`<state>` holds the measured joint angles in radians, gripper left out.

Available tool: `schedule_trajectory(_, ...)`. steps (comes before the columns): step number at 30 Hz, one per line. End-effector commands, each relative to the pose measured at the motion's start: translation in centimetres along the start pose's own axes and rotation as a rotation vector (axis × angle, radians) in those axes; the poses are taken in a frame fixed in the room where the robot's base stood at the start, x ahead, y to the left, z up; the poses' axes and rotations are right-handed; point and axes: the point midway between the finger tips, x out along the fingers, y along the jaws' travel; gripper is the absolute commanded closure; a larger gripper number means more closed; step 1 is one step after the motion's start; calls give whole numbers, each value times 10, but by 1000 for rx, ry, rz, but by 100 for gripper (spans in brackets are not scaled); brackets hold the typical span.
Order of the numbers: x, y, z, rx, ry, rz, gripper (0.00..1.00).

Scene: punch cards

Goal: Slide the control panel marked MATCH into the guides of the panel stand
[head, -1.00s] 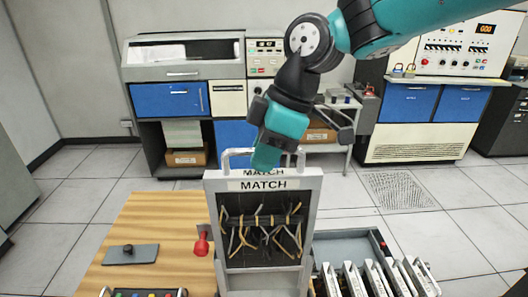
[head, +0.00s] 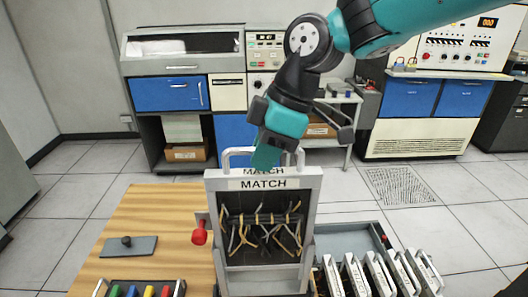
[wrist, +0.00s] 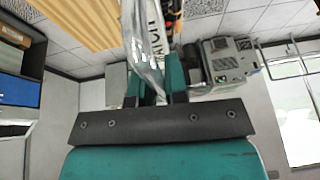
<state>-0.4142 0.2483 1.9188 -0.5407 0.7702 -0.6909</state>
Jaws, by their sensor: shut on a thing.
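The grey control panel marked MATCH (head: 264,184) is upright in the middle of the head view, with an open front showing wires. A second MATCH label is on its top edge. My gripper (head: 266,157) is shut on the panel's handle; the wrist view shows the jaws (wrist: 152,85) by the clear handle and the label. The panel stand is mostly hidden behind and below the panel; a red knob (head: 200,232) shows at its left. I cannot tell whether the panel's lower edges are in the guides.
A grey tray (head: 345,240) with several upright panels stands on the right. Cabinets line the far wall.

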Motion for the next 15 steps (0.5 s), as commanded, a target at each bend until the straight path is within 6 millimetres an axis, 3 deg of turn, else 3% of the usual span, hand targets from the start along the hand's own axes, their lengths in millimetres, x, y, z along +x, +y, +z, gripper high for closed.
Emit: schedule_trajectory(15, 1, 0, 0, -2, 4, 2, 100)
